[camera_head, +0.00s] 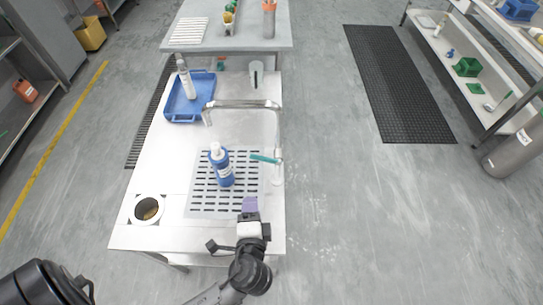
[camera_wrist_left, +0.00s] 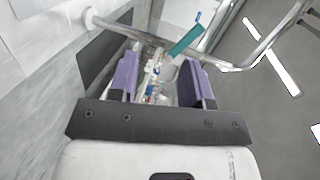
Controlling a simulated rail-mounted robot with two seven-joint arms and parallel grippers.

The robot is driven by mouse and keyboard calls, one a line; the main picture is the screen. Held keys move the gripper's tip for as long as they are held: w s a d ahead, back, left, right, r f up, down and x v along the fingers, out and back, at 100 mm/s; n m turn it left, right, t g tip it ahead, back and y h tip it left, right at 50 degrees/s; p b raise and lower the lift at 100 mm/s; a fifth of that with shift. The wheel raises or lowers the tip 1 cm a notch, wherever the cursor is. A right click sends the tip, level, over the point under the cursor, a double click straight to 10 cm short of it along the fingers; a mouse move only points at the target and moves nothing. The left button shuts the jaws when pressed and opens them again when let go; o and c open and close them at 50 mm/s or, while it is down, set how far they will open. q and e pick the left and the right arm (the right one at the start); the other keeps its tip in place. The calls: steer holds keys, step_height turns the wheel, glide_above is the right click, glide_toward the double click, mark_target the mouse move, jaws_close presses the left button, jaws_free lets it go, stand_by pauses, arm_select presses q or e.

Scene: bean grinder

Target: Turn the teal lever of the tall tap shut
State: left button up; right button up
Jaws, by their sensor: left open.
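The tall tap (camera_head: 278,135) is a bent metal pipe rising at the right edge of the white worktop, with its spout reaching left. Its teal lever (camera_head: 265,158) sticks out to the left from low on the post. My left gripper (camera_head: 250,204), with purple fingers, is on the near side of the lever, apart from it. In the left wrist view the gripper (camera_wrist_left: 160,72) is open with nothing held. The teal lever (camera_wrist_left: 187,40) shows beyond the fingertips, nearer the right finger, with the tap pipe (camera_wrist_left: 225,62) behind it. My right gripper is not in view.
A blue bottle (camera_head: 221,168) stands on the slotted drain grid (camera_head: 195,205), left of the lever. A blue tray (camera_head: 178,115) holding a pale bottle (camera_head: 184,75) lies further back. A round opening (camera_head: 149,209) is at the near left. A grey cup (camera_head: 256,75) stands at the back.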

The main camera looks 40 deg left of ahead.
mark_target(256, 159)
arm_select(q)
steer(key=w+a+r+m+t, duration=0.1)
steer(key=w+a+m, duration=0.1)
steer(key=w, duration=0.2)
steer(key=w+a+r+m, duration=0.1)
steer(key=w+a, duration=0.2)
steer(key=w, duration=0.1)
steer(key=w+a+r+m+t+y, duration=0.1)
steer(key=w+a+m, duration=0.1)
steer(key=w+a, duration=0.1)
steer(key=shift+w+r+m+t+b, duration=0.1)
steer(key=shift+w+m+t+b, duration=0.2)
steer(key=shift+w+b, duration=0.15)
jaws_close()
stand_by(0.5)
